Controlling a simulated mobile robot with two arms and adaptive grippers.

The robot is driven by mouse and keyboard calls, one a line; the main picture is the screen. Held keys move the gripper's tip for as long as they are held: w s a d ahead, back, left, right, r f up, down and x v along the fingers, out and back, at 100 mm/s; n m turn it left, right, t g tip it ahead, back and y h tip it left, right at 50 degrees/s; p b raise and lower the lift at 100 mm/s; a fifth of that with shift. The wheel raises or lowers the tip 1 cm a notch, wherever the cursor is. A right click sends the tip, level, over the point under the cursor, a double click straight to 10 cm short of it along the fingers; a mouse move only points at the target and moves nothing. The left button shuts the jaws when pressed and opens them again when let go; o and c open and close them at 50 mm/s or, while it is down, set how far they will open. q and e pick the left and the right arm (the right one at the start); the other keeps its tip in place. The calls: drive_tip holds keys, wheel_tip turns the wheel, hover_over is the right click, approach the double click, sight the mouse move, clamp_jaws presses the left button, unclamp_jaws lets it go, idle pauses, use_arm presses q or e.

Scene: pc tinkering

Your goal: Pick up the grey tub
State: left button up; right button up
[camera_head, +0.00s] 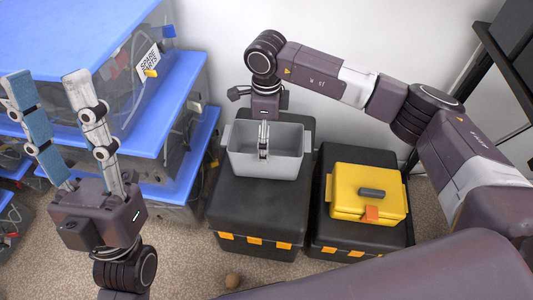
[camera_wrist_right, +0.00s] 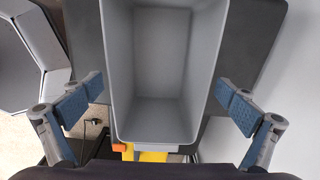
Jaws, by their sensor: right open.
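The grey tub (camera_head: 265,165) is an empty open box standing upright on a large black case. My right gripper (camera_head: 263,142) is above the tub, pointing down. In the right wrist view the tub (camera_wrist_right: 162,118) lies between the two blue-padded fingers of the right gripper (camera_wrist_right: 160,92), one beside each long wall. The fingers are spread, with visible gaps to the walls. I cannot tell exactly how high the fingertips are over the rim. My left gripper (camera_head: 45,82) is open and empty at the left, fingers pointing up, away from the tub.
The black case (camera_head: 255,215) with orange latches bears the tub. To its right a yellow toolbox (camera_head: 350,205) sits on another black case (camera_head: 340,238). Clear bins with blue lids (camera_head: 185,100) are stacked at the left. A white wall (camera_head: 390,40) is behind.

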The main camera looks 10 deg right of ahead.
drive_tip(key=c, duration=1.6)
drive_tip(key=shift+r, duration=0.1)
